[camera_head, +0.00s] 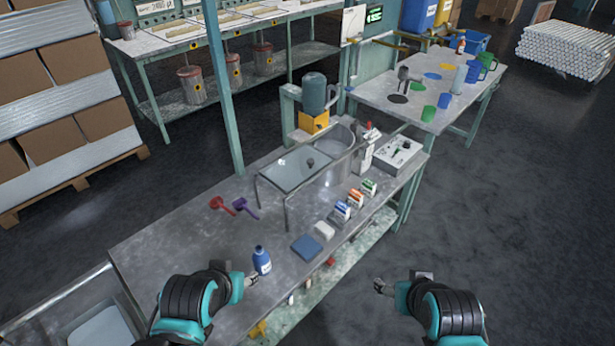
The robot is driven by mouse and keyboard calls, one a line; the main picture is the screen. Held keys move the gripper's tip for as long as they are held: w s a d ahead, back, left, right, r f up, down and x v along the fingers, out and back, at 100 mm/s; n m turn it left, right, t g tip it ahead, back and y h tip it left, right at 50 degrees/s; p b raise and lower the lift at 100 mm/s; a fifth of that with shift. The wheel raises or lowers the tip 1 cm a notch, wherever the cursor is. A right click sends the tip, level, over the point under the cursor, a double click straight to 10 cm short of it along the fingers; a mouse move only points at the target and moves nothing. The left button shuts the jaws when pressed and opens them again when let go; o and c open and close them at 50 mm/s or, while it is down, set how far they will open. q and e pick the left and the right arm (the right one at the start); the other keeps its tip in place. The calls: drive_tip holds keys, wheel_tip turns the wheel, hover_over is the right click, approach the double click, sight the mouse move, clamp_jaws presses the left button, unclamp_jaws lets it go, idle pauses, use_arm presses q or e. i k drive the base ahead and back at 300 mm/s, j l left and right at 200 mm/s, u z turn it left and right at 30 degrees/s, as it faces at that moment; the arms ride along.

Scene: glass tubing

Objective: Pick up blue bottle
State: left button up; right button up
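The blue bottle (262,261) has a white label and stands upright near the front edge of the metal table (165,245). My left gripper (250,280) is just left of and below the bottle in the picture, close to it. I cannot tell whether they touch, and its fingers are too small to read as open or shut. My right gripper (380,286) is over the floor to the right of the table, away from the bottle. It holds nothing that I can see, and its finger opening is unclear.
A blue sponge-like block (306,247) and a white block (324,230) lie right of the bottle, with small boxes (342,211) beyond. Red (222,205) and purple (246,208) scoop-like items lie behind it. A clear-topped stand (297,166) is farther back. The table's left part is bare.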

sight(261, 260)
drive_tip(key=k+l+u, duration=0.15)
drive_tip(key=l, duration=0.25)
drive_tip(key=k+l+u, duration=0.2)
drive_tip(key=l, duration=0.2)
drive_tip(key=k+l+u, duration=0.15)
drive_tip(key=k+l, duration=0.15)
